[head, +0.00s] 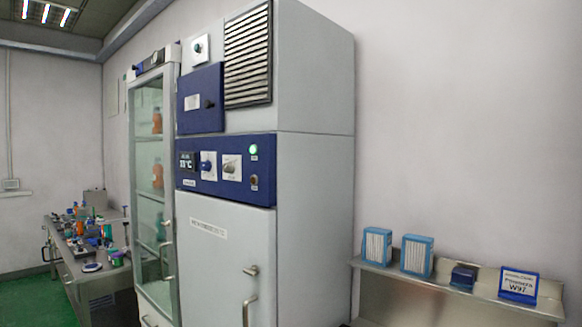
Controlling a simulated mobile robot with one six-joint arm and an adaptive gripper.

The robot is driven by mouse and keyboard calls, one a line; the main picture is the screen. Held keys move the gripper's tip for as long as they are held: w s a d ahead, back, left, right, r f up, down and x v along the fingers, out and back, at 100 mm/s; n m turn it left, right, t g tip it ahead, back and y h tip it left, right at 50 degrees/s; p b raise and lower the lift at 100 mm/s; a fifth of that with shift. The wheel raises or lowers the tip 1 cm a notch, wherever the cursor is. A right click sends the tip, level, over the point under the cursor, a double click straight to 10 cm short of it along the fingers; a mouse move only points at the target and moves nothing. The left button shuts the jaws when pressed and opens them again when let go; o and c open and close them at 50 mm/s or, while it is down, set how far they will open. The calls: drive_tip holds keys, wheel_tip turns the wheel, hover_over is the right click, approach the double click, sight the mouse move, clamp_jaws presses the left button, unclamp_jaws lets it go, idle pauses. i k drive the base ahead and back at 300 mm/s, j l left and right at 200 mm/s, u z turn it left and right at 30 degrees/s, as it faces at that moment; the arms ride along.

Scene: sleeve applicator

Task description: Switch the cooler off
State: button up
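The cooler (316,200), a tall grey cabinet, stands in the middle of the head view. Its blue control panel (215,189) carries a display (187,161) that seems to read 11 °C. Right of the display are a blue knob (208,165) and a grey lever-like switch (231,167), each on a white plate. A green lamp (254,149) is lit at the panel's upper right, with a small dark button or lamp (254,182) below it. Another knob (199,48) sits above the blue box (201,98) higher up. My gripper is not in view.
A glass-door cabinet (150,180) with orange bottles stands left of the cooler. A cluttered bench (66,272) is farther left. A metal shelf (457,290) at right holds blue-and-white boxes (417,256) and a sign (518,285). Door handles (249,305) stick out below the panel.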

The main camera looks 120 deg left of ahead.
sight(229, 167)
drive_tip(key=u, duration=4.2)
